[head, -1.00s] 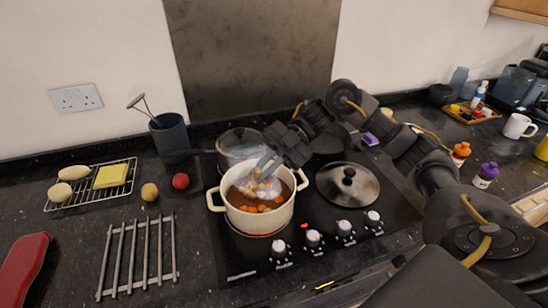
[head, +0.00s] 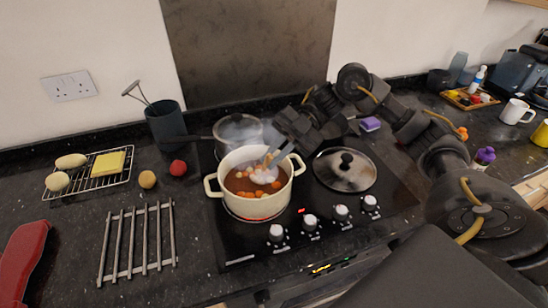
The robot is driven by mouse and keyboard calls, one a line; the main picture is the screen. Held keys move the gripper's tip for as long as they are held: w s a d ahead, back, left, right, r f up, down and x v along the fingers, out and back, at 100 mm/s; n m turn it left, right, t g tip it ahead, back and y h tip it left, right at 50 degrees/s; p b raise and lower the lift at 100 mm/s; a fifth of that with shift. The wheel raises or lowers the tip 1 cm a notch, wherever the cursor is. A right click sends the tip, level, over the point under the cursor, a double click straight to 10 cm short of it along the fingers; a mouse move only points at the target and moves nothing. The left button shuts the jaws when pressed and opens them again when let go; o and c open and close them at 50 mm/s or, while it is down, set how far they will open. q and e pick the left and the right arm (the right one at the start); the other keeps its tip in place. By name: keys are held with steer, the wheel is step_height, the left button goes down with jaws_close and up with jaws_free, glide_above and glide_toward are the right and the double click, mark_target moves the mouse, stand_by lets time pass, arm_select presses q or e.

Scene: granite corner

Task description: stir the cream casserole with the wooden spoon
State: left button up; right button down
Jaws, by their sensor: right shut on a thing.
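The cream casserole (head: 258,207) stands on the front left burner of the black hob, with brown stew and orange carrot pieces inside. My right gripper (head: 277,152) is above the casserole's back right rim and points down into it. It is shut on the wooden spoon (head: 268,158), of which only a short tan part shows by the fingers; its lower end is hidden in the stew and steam. My left gripper is not in view.
A metal trivet (head: 138,241) lies left on the granite. A utensil pot (head: 166,124) stands at the back.

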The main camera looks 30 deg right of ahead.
steer(key=shift+r, duration=0.1)
steer(key=s+a+r+p, duration=0.1)
steer(key=s+r+p, duration=0.4)
steer(key=r+p, duration=0.4)
steer(key=shift+s+a+r+p, duration=0.25)
steer(key=shift+s+p, duration=0.1)
steer(key=shift+p, duration=0.65)
step_height(320, 180, up, 5)
steer(key=p, duration=0.4)
